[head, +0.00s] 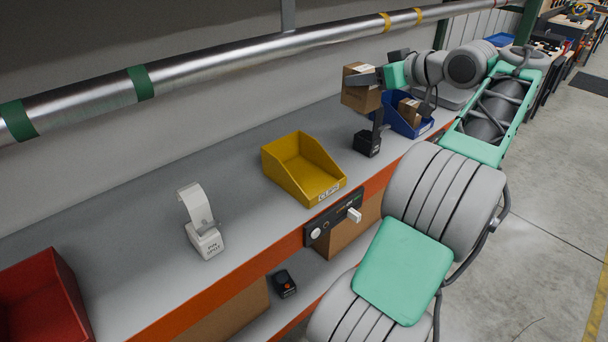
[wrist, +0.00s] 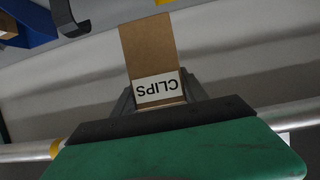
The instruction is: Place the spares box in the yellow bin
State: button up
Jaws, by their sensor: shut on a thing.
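My gripper (head: 371,82) is shut on a brown cardboard box (head: 358,98), held up above the bench. In the wrist view this box (wrist: 148,50) carries a white label reading CLIPS, upside down. The yellow bin (head: 287,185) stands on the bench, left of and below the held box, and looks empty. I see no label reading spares.
A black block with an upright strap (head: 367,144) stands between the yellow and blue bins. A white block with a curled strap (head: 206,238) stands left of the yellow bin. A red bin (head: 45,300) is at far left. A metal pipe (head: 240,57) runs along the wall.

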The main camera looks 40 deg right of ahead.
jog(key=s+a, duration=0.3)
jog(key=a, duration=0.8)
jog(key=a+f, duration=0.6)
jog(key=f, duration=0.6)
jog(key=p, duration=0.4)
send_over(312, 184)
notch_tip(312, 184, down, 10)
notch_tip(312, 184, down, 2)
jog(key=shift+w+f, duration=0.1)
jog(key=shift+f, duration=0.5)
jog(key=o, duration=1.6)
jog(key=shift+c, duration=0.2)
